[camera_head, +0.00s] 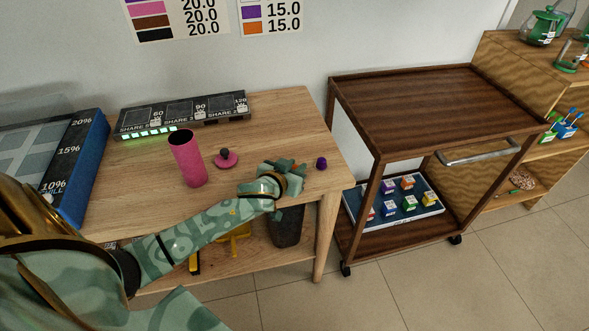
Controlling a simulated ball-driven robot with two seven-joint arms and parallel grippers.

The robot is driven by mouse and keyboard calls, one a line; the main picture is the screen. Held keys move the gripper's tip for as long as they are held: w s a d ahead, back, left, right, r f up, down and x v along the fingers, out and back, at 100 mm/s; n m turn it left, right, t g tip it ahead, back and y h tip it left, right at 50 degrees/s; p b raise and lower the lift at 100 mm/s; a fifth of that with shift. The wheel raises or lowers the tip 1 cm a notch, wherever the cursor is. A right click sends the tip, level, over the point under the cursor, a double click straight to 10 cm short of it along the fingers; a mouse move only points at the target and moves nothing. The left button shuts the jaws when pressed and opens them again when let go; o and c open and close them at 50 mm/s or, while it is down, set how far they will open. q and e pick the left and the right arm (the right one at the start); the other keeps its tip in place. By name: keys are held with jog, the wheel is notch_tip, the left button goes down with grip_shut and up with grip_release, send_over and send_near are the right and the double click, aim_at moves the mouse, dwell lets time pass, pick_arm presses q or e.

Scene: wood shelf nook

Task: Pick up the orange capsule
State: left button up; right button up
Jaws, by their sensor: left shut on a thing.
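The orange capsule (293,167) shows as a small orange patch at the fingers of my left gripper (297,168). The gripper is at the right part of the wood table, just above or at its top, and is shut on the capsule. Most of the capsule is hidden by the fingers. My left arm reaches in from the left across the table's front edge. My right gripper is not in view.
A purple capsule (321,163) stands close to the right of the gripper. A pink cylinder (187,158) and its pink lid (226,159) are to the left. A dark labelled rack (182,115) is behind. A wood cart (420,100) stands right of the table (290,115).

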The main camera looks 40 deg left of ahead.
aim_at(294, 167)
pick_arm(q)
jog(key=r+p, duration=0.3)
jog(key=r, duration=0.1)
jog(key=shift+s+r, duration=0.2)
jog(key=w+r+p+v, duration=0.1)
jog(key=p+v, duration=0.5)
jog(key=v, duration=0.9)
jog(key=shift+a+r, duration=0.25)
jog(key=shift+r, duration=0.4)
jog(key=shift+s+r, duration=0.15)
jog(key=shift+s, duration=0.3)
grip_shut()
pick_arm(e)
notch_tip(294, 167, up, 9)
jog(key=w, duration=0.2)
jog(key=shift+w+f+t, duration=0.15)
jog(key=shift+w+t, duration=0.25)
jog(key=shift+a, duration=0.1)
